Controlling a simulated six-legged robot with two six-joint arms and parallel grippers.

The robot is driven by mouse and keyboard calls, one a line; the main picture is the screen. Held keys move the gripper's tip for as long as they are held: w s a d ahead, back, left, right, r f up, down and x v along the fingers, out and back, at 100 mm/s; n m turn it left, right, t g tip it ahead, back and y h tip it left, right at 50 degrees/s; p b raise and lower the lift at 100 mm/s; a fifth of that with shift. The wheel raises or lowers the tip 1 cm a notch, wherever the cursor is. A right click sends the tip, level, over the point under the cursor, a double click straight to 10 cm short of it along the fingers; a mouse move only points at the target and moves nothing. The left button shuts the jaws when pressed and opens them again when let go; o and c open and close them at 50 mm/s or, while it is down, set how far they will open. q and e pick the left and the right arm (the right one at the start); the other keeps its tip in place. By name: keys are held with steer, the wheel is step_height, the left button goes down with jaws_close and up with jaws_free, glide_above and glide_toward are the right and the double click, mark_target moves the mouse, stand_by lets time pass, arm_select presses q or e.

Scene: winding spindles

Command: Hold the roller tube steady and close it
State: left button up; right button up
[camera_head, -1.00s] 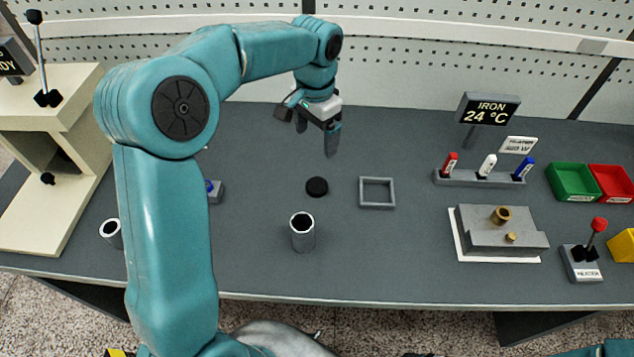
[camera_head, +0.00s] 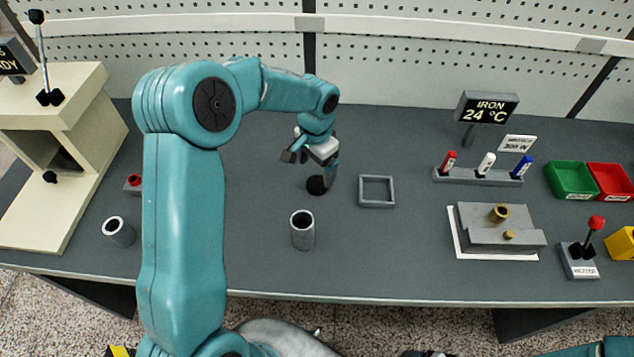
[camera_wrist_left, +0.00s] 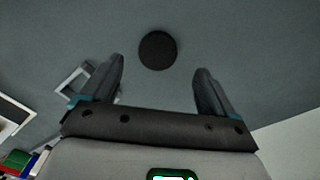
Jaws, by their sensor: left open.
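A grey roller tube (camera_head: 302,231) stands upright on the table with its open top showing. A second grey tube (camera_head: 118,232) stands or leans at the left. A black round disc (camera_head: 316,186), which looks like a cap, lies flat on the table behind the middle tube. In the left wrist view the disc (camera_wrist_left: 157,50) lies ahead between the two open fingers (camera_wrist_left: 160,85), with nothing held. My right gripper cannot be made out.
A square grey frame (camera_head: 377,191) lies right of the disc. Farther right are a pen rack (camera_head: 478,177), a grey block fixture (camera_head: 497,230), a heater switch (camera_head: 580,262) and green (camera_head: 572,180) and red bins. A cream machine (camera_head: 60,150) stands at the left.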

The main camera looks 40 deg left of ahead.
mark_target(317, 183)
arm_select(q)
steer(key=shift+f, duration=0.1)
steer(key=shift+d+f+p, duration=0.1)
steer(key=shift+f+p, duration=0.25)
step_height(317, 183, down, 4)
steer(key=shift+f+p, duration=0.2)
steer(key=shift+p, duration=0.25)
steer(key=shift+d, duration=0.1)
steer(key=shift+r, duration=0.1)
steer(key=c, duration=1.1)
